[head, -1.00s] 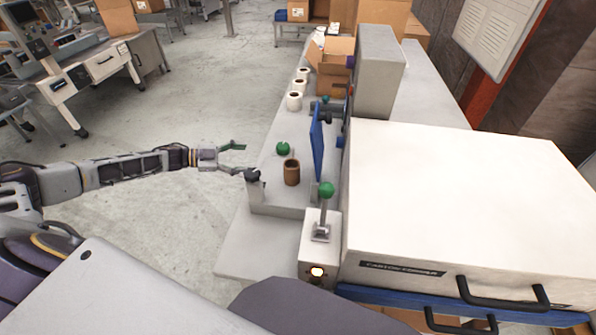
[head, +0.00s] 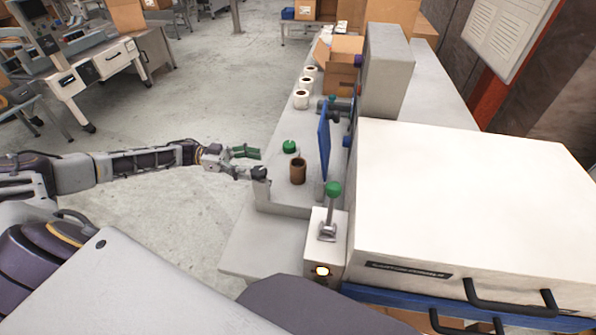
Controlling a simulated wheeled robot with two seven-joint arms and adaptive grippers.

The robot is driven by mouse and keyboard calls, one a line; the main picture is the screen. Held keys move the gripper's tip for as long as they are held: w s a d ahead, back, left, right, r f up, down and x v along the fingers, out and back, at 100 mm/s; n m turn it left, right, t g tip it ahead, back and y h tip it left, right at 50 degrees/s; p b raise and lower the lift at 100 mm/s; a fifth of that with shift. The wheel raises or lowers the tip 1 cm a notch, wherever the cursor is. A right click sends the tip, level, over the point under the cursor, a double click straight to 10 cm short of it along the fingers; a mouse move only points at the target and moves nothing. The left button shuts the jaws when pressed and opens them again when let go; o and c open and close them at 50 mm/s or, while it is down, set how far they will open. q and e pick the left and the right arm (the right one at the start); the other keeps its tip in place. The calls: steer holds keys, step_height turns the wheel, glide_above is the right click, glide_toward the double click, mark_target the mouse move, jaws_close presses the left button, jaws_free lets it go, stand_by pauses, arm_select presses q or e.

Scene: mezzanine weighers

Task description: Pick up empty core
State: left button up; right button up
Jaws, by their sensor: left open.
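The empty core (head: 298,171) is a brown, hollow cardboard tube. It stands upright on the grey machine ledge (head: 285,205), left of a blue upright plate (head: 324,143). My left gripper (head: 261,163) reaches in from the left. Its jaws are open, with one green-tinted finger on the far side and one dark fingertip on the near side. Nothing is between the fingers, and a gap separates them from the core. My right gripper is not in view.
A green knob (head: 289,147) sits just behind the core. A green-topped lever (head: 333,190) stands in front on a box with a lit button. White rolls (head: 302,98) line the ledge farther back. A large white housing (head: 465,200) fills the right.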

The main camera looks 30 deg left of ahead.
arm_select(q)
steer(key=p, duration=0.1)
glide_toward(297, 175)
steer(key=w, duration=0.1)
steer(key=w+d, duration=0.1)
steer(key=w, duration=0.1)
steer(key=shift+d+f, duration=0.15)
steer(key=shift+f, duration=0.05)
steer(key=shift+w+d, duration=0.15)
steer(key=shift+d, duration=0.5)
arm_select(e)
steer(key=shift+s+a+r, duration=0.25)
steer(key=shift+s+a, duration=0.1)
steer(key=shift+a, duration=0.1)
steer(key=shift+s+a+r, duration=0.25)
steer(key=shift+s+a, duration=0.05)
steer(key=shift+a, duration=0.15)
